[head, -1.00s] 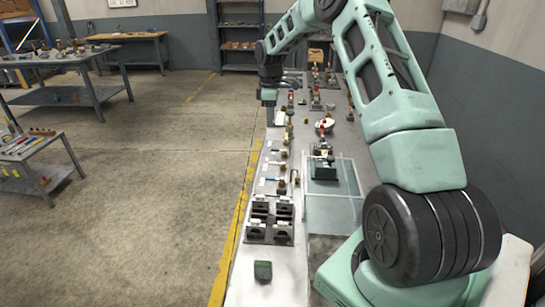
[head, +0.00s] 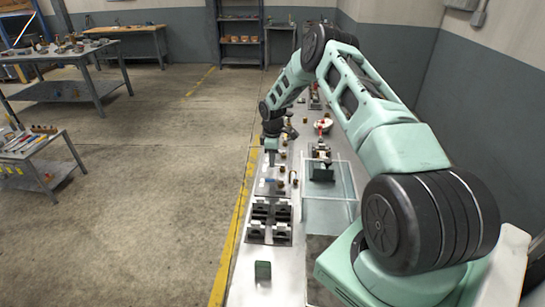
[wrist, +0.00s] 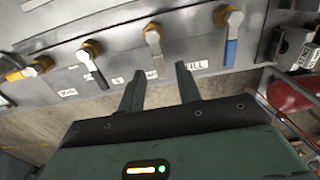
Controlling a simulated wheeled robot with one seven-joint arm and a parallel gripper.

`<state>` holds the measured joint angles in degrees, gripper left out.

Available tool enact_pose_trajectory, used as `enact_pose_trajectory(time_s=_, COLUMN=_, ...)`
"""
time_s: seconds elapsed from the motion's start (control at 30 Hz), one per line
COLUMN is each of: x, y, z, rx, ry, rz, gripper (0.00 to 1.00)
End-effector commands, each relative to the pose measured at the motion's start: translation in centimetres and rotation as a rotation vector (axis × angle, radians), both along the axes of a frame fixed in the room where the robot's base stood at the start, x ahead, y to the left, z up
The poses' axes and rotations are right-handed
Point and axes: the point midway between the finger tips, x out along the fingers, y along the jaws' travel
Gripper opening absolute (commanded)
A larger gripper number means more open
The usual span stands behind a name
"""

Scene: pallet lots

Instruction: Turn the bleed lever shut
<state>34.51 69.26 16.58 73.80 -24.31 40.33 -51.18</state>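In the wrist view a row of valve levers sits on a grey metal panel: a yellow lever (wrist: 20,74), a black lever (wrist: 94,74), a pale metal lever (wrist: 155,45) and a blue lever (wrist: 231,48). Each has a brass fitting at its pivot. One label (wrist: 194,66) reads FILL; the others are too blurred to read surely, so I cannot tell which lever is the bleed lever. My gripper (wrist: 160,68) is open and empty, its fingertips just below the pale lever in the picture. In the head view my gripper (head: 271,156) is over the bench's left side, hiding part of the row.
In the wrist view a grey box (wrist: 291,47) and a red rounded object (wrist: 287,92) stand at the right. Open floor lies left of the yellow line.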

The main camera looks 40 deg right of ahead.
Motion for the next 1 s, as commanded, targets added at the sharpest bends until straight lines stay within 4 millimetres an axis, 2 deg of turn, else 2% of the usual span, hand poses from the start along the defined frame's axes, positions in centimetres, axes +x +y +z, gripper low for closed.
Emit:
enact_pose_trajectory(time_s=0.13, x=-0.02, y=0.04, z=-0.89, rx=0.0, ry=0.0, rz=0.001, gripper=0.34)
enact_pose_trajectory(time_s=0.43, x=0.01, y=0.02, z=-1.11, rx=-0.001, ry=-0.001, rz=0.001, gripper=0.34)
enact_pose_trajectory(time_s=0.5, x=0.01, y=0.02, z=-1.1, rx=-0.001, ry=-0.001, rz=0.001, gripper=0.15)
enact_pose_trajectory(time_s=0.57, x=0.0, y=0.03, z=-1.1, rx=-0.001, ry=-0.001, rz=0.001, gripper=0.0)
enact_pose_trajectory(time_s=1.0, x=0.16, y=-0.12, z=-1.35, rx=-0.001, ry=0.0, rz=-0.053, gripper=0.0)
